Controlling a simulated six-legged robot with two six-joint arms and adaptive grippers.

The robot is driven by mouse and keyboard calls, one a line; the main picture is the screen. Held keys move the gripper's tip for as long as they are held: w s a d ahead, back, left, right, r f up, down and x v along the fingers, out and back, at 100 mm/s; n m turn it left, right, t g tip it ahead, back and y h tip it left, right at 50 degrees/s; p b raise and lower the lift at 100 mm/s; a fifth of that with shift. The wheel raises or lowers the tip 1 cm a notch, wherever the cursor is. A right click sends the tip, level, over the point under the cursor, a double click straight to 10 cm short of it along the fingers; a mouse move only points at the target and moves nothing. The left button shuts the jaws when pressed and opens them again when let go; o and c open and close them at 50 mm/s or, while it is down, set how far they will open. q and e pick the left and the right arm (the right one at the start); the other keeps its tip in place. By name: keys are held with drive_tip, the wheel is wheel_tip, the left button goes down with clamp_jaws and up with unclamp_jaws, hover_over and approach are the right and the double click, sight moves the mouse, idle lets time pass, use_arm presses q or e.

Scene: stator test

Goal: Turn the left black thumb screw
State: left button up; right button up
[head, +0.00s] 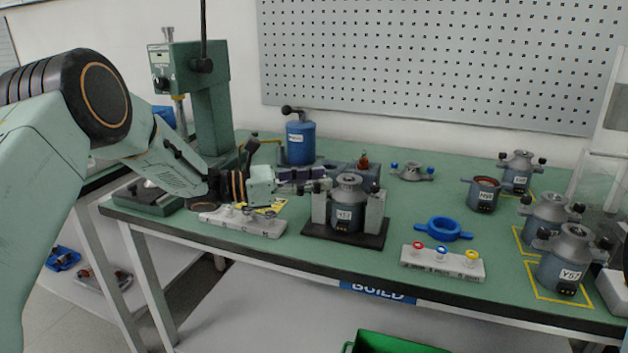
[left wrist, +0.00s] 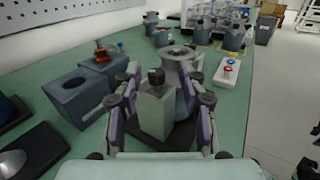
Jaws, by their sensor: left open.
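The left black thumb screw (left wrist: 156,76) sits at the top of a grey post (left wrist: 157,108) in the left wrist view. The post is one of two on a black base (head: 345,232), one on each side of the stator housing (head: 348,212). My left gripper (head: 318,181) reaches in from the left at the left post. It is open. In the left wrist view its purple-padded fingers stand on either side of the screw and post, with gaps visible. In the head view the fingers partly hide the screw. My right gripper is not in view.
A blue canister (head: 300,141) and a dark block (left wrist: 78,97) stand behind the fixture. A white block with several rings (head: 442,262) and a blue ring part (head: 443,229) lie to the right. A green press (head: 200,95) stands left. Several housings fill the table's right end.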

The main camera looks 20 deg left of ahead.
use_arm(q)
drive_tip(key=shift+w+a+f, duration=0.15)
drive_tip(key=shift+w+f, duration=0.05)
drive_tip(key=shift+w, duration=0.05)
drive_tip(key=shift+c, duration=1.1)
drive_tip(key=shift+s+r, duration=0.15)
drive_tip(key=c, duration=0.4)
clamp_jaws()
